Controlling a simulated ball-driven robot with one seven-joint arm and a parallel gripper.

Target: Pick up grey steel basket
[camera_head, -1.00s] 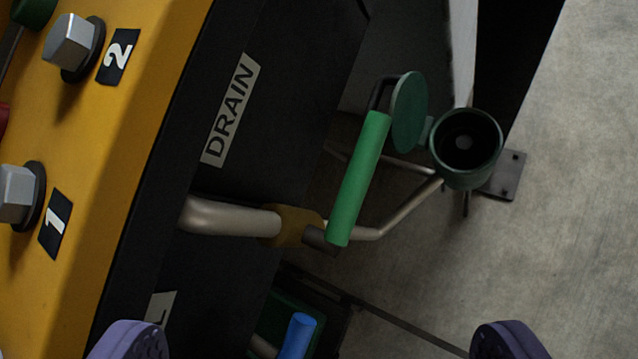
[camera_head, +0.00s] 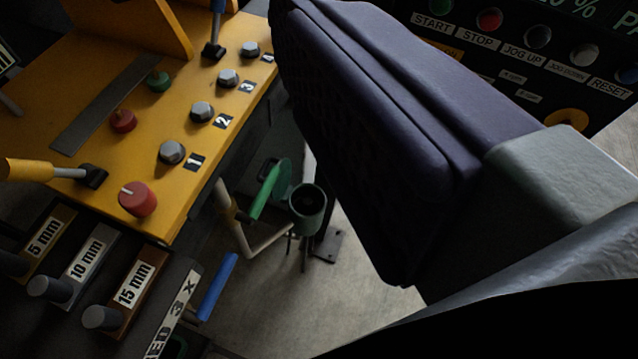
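I cannot make out a grey steel basket in the current view. A large purple part with a textured pad, which looks like part of my gripper (camera_head: 385,140), fills the upper middle and right, very close to the camera. A grey link joins it at the right. I cannot make out two separate fingertips, so the opening does not show. Nothing is visibly held. The purple part hides much of what lies behind it.
A yellow panel (camera_head: 185,100) with knobs and levers stands at the left, above labelled blocks (camera_head: 128,290). A green-handled valve (camera_head: 265,190), a dark green cup (camera_head: 307,200) and a blue handle (camera_head: 217,287) are lower middle. A black button panel (camera_head: 540,50) is upper right. Bare floor (camera_head: 340,265) shows below.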

